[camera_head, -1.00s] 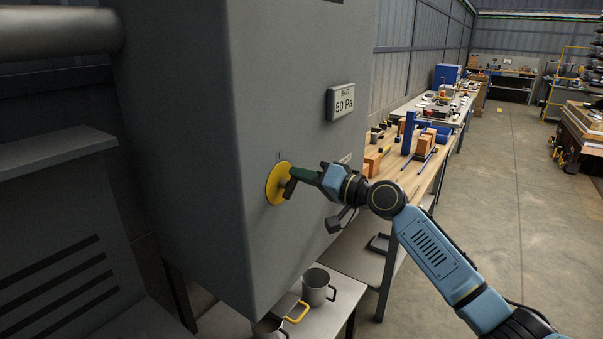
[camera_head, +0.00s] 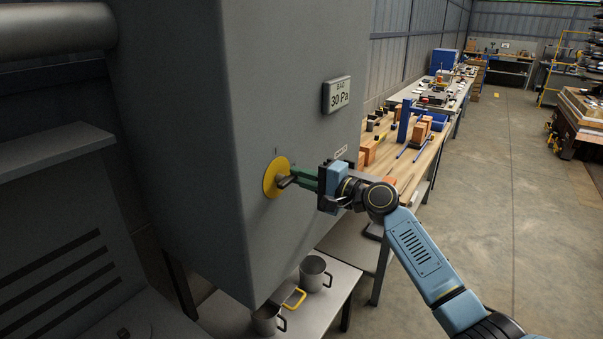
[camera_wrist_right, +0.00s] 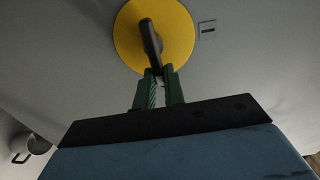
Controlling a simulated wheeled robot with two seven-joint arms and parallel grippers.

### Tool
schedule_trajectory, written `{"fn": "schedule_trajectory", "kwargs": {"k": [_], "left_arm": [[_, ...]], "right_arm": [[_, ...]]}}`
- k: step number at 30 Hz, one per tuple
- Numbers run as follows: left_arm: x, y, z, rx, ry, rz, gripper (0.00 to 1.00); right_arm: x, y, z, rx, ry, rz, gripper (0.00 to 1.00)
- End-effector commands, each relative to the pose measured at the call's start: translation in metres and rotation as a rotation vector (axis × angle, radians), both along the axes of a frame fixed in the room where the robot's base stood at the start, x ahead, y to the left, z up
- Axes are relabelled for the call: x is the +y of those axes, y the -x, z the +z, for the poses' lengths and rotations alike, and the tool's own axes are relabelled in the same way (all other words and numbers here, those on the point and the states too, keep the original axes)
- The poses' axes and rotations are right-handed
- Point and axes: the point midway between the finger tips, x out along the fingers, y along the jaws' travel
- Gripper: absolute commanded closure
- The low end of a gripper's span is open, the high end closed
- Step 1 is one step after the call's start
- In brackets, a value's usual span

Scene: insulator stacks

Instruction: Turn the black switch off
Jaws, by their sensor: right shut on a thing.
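The black switch (camera_head: 284,182) is a handle on a round yellow plate (camera_head: 270,178) on the side of a grey cabinet (camera_head: 215,80). In the right wrist view the black switch (camera_wrist_right: 151,40) stands out from the yellow plate (camera_wrist_right: 178,25), with a small dash-marked label (camera_wrist_right: 207,29) beside it. My right gripper (camera_head: 296,178) has green fingers shut on the handle's end. Its fingertips (camera_wrist_right: 158,76) also show in the wrist view. My left gripper is not in view.
Metal mugs (camera_head: 314,272) stand on a low table below. A wooden workbench (camera_head: 395,165) with tools is behind my arm. Open floor (camera_head: 510,200) lies to the right.

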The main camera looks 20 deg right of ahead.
Motion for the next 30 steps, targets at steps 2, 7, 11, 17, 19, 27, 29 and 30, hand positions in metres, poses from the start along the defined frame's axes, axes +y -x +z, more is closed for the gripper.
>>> {"fn": "schedule_trajectory", "kwargs": {"k": [2,7,11,17,19,27,29,30], "left_arm": [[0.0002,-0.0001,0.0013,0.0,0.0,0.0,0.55],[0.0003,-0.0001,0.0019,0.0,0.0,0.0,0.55],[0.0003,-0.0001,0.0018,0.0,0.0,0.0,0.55],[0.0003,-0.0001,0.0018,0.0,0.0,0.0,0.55],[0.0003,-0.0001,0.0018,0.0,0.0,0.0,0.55],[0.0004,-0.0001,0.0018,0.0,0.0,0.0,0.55],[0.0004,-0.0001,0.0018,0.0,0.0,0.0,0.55],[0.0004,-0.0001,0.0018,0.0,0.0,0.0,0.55]], "right_arm": [[-0.0003,0.0,-0.0008,0.011,-0.013,0.0,1.0],[-0.0005,0.0001,-0.0016,0.022,-0.027,0.0,1.0],[-0.0005,0.0001,-0.0018,0.024,-0.029,0.0,1.0],[-0.0004,0.0001,-0.0019,0.024,-0.029,0.0,1.0],[-0.0004,0.0001,-0.002,0.024,-0.029,0.0,0.84],[-0.0002,0.0001,-0.0015,0.022,-0.028,0.0,0.67],[-0.0001,0.0001,-0.0014,0.022,-0.028,0.0,0.67],[-0.0003,0.0002,-0.0013,0.022,-0.028,0.0,0.67]]}}
